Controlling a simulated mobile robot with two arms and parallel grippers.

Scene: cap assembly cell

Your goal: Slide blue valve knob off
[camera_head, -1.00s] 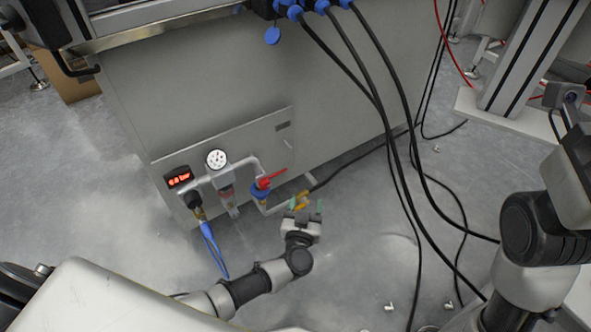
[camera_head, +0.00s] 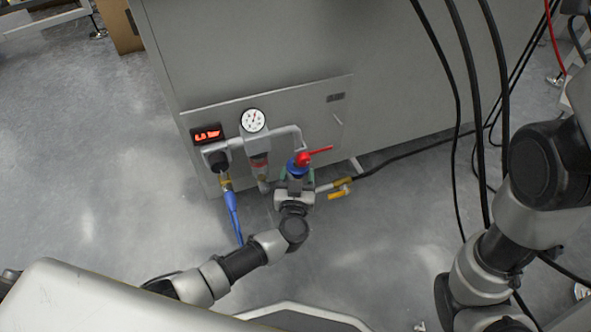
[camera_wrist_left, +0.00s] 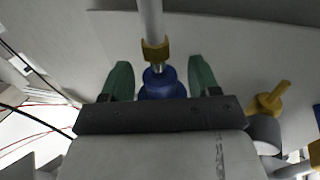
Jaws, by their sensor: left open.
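The blue valve knob (camera_head: 292,169) sits on the pipework at the cabinet front, just below a red lever handle (camera_head: 304,158). In the left wrist view the blue knob (camera_wrist_left: 160,84) lies between the two green fingertips, with a brass fitting (camera_wrist_left: 155,50) and pale pipe beyond it. My left gripper (camera_head: 296,180) is open around the knob, one finger on each side. In the wrist view a gap shows beside each finger of the gripper (camera_wrist_left: 161,80). In the head view the gripper hides the knob's lower part. My right gripper is out of view.
A pressure gauge (camera_head: 253,121), a red-lit display (camera_head: 207,134) and a blue hose (camera_head: 234,214) are left of the knob. A yellow-handled valve (camera_head: 341,190) is close on the right. Black cables (camera_head: 466,110) hang further right. The grey floor in front is mostly clear.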

